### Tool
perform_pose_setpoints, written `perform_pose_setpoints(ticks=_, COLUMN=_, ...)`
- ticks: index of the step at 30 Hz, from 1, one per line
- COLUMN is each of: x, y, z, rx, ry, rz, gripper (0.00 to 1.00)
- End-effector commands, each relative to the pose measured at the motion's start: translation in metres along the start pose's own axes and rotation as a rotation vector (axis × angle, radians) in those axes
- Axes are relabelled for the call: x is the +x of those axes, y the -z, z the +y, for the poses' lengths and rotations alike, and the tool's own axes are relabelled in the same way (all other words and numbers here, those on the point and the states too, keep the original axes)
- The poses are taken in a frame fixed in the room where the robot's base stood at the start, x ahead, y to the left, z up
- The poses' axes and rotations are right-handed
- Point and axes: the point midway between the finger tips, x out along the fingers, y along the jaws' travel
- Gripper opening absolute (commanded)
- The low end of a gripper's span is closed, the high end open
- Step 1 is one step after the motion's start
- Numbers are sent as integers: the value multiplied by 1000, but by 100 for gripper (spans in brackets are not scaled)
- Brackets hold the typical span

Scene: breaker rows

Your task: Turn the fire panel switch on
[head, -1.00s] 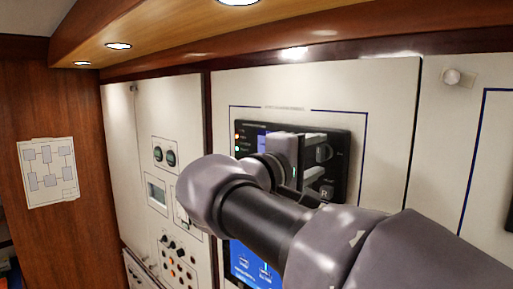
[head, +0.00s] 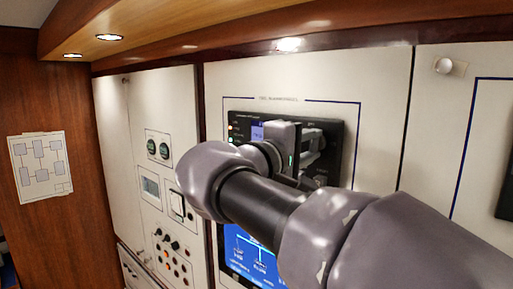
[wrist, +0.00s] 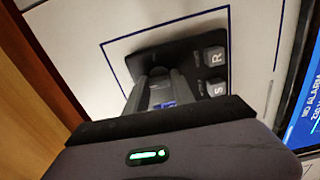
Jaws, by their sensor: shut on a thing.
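The black fire panel (head: 337,134) is set in a white wall board, inside a thin blue outline. Its lights and a small blue label show at its left part. My gripper (head: 308,148) is at the right half of the panel, partly behind my arm. In the wrist view, my gripper (wrist: 160,90) reaches onto the panel (wrist: 188,50), its fingers closed on the switch, which is mostly hidden between them. Which way the switch points cannot be told. Two grey buttons marked R (wrist: 215,57) and S (wrist: 217,87) sit beside the fingers.
A blue display (head: 250,250) is below the panel, partly behind my arm. A board with gauges, knobs and coloured buttons (head: 172,245) is at the left. A wooden ledge (head: 200,25) runs above. A small white knob (head: 443,66) is at the upper right.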

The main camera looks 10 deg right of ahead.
Motion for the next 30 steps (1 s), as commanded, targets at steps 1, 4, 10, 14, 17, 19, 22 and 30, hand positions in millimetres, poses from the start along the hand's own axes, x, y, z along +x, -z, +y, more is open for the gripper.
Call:
perform_pose_setpoints(ticks=1, x=0, y=0, z=-4, rx=21, ry=-1, rz=0, gripper=0)
perform_pose_setpoints(ticks=4, x=0, y=0, z=-6, rx=83, ry=-2, rz=1, gripper=0)
perform_pose_setpoints(ticks=10, x=0, y=0, z=-8, rx=253, ry=-2, rz=1, gripper=0)
perform_pose_setpoints(ticks=14, x=0, y=0, z=-7, rx=378, ry=-2, rz=1, gripper=0)
perform_pose_setpoints(ticks=17, x=0, y=0, z=-7, rx=472, ry=-2, rz=1, gripper=0)
perform_pose_setpoints(ticks=19, x=0, y=0, z=-6, rx=539, ry=-2, rz=1, gripper=0)
perform_pose_setpoints(ticks=22, x=0, y=0, z=-6, rx=634, ry=-1, rz=0, gripper=0)
perform_pose_setpoints(ticks=30, x=0, y=0, z=-5, rx=890, ry=-1, rz=1, gripper=0)
